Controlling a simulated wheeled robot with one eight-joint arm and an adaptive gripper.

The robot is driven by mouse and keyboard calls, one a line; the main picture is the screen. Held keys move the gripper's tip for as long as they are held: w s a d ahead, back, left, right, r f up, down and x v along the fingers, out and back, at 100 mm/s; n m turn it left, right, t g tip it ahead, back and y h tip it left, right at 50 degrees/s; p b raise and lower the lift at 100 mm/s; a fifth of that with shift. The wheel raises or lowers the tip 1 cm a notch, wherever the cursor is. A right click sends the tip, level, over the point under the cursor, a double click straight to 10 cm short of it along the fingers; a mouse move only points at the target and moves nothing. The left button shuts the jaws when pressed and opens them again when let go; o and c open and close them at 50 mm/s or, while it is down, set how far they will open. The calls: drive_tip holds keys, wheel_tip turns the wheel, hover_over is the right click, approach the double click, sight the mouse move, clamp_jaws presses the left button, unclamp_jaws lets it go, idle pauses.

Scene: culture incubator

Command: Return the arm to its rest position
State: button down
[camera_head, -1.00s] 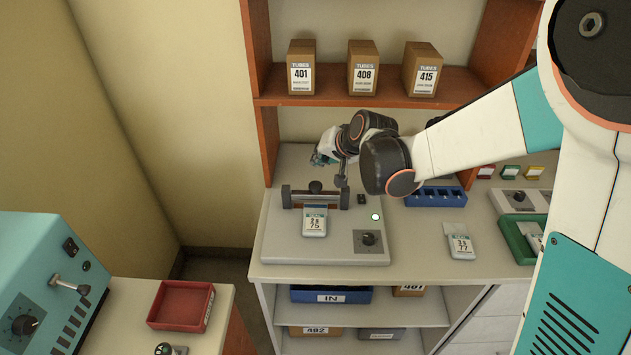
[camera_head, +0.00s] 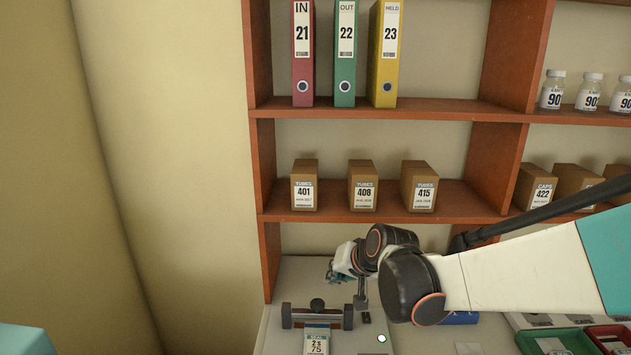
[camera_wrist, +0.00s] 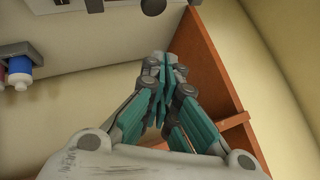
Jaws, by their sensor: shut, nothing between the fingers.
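My arm reaches in from the right in the head view and bends at a dark joint above the bench. My gripper (camera_head: 338,272) is at the far left of the arm, small and partly hidden by the wrist, behind the grey sealing device (camera_head: 317,316). In the wrist view my gripper (camera_wrist: 160,75) has its teal fingers together, with nothing between them. A labelled white pouch (camera_head: 317,341) hangs at the front of the device, apart from my gripper.
Orange-brown shelving (camera_head: 390,113) rises behind the arm, with binders, brown tube boxes (camera_head: 362,188) and bottles. A green tray (camera_head: 566,341) stands at the lower right. An upright shelf side (camera_wrist: 205,65) is close to my gripper in the wrist view.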

drive_tip(key=s+d+r+h, duration=0.1)
drive_tip(key=s+d, duration=0.4)
drive_tip(key=s, duration=0.4)
drive_tip(key=s+d+r+n+h+b, duration=0.1)
drive_tip(key=s+d+h, duration=0.1)
drive_tip(key=s+d, duration=0.3)
drive_tip(key=s+d+n+h, duration=0.1)
drive_tip(key=s+d, duration=0.4)
drive_tip(key=s, duration=0.9)
drive_tip(key=shift+d+r, duration=0.2)
drive_tip(key=shift+r, duration=0.2)
